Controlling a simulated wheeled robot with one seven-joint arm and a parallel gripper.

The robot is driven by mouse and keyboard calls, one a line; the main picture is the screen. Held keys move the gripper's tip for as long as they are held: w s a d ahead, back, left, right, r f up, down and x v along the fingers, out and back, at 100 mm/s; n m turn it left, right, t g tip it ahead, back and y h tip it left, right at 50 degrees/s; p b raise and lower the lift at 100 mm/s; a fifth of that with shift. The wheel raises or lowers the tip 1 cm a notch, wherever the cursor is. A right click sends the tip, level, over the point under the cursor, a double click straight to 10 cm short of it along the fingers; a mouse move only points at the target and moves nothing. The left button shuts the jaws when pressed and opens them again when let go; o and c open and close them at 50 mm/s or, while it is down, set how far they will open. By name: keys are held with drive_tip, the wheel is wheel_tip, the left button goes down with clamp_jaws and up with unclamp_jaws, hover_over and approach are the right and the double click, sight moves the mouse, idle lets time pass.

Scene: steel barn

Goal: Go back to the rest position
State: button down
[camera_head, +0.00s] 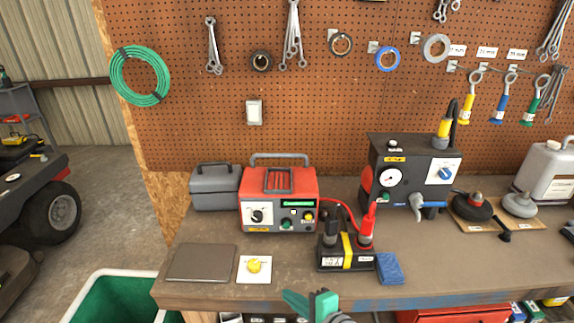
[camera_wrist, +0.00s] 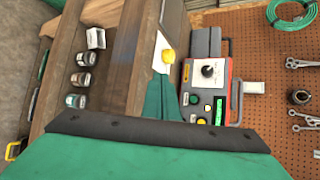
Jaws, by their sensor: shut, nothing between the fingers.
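My gripper (camera_head: 311,303) shows at the bottom middle of the head view, its green fingers in front of the workbench's front edge. The fingers are shut with nothing between them. In the wrist view my gripper (camera_wrist: 166,97) fills the lower part, its green fingertips near the white card with the yellow piece (camera_wrist: 168,56). That yellow piece also shows on its card (camera_head: 254,265) at the bench front. The gripper appears apart from everything on the bench (camera_head: 205,293). The rest of my arm is mostly out of view.
A red charger (camera_head: 278,190), a black battery holder (camera_head: 346,254), a blue sponge (camera_head: 390,268) and a dark flat plate (camera_head: 202,262) stand or lie on the bench. A green bin (camera_head: 112,285) stands at lower left. Several jars (camera_wrist: 83,80) sit on a lower shelf.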

drive_tip(key=s+f+n+t+h, duration=0.25)
drive_tip(key=s+f+h, duration=0.35)
drive_tip(key=s+f, duration=0.85)
drive_tip(key=s+r+n+t, duration=0.1)
drive_tip(key=s+r+n, duration=0.1)
drive_tip(key=s, duration=0.4)
drive_tip(key=s+a+r+n+h, duration=0.1)
drive_tip(key=s+r+n, duration=0.2)
drive_tip(key=s+n, duration=0.2)
drive_tip(key=s+r+n+t+h, duration=0.1)
drive_tip(key=s+n, duration=0.3)
drive_tip(key=s, duration=0.5)
drive_tip(key=shift+a+r+t, duration=0.2)
drive_tip(key=shift+r+t, duration=0.15)
drive_tip(key=shift+r, duration=0.5)
